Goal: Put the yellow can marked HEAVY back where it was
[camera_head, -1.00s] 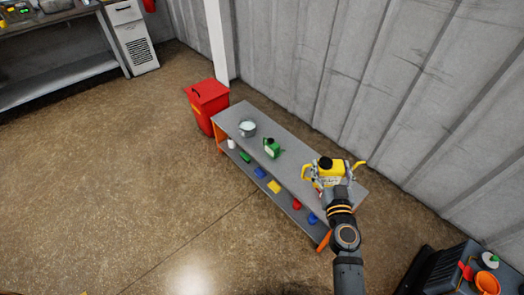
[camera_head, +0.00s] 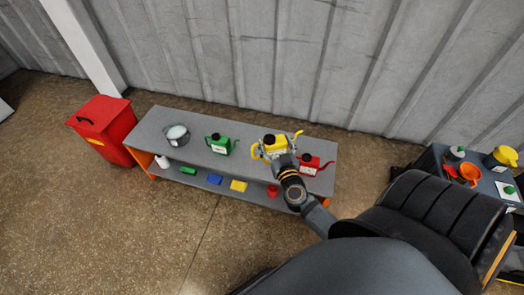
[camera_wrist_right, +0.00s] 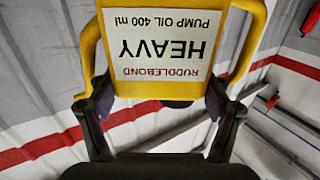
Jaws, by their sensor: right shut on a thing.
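The yellow can (camera_head: 275,144) with a black cap is in my right gripper (camera_head: 279,157), over the right half of the grey bench. In the right wrist view the can (camera_wrist_right: 165,48) fills the top, its label reading HEAVY, RUDDLEBOND, PUMP OIL 400 ml upside down. The right fingers (camera_wrist_right: 155,105) are shut on either side of it. I cannot tell whether its base touches the bench top. A green can (camera_head: 220,144) stands to its left and a red can (camera_head: 311,165) to its right. My left gripper is not in view.
The grey bench (camera_head: 152,133) also bears a metal pot (camera_head: 177,135). Its lower shelf holds small coloured items. A red bin (camera_head: 104,128) stands at its left end. On the right, a dark table has another yellow can (camera_head: 502,157) and an orange funnel (camera_head: 469,173).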

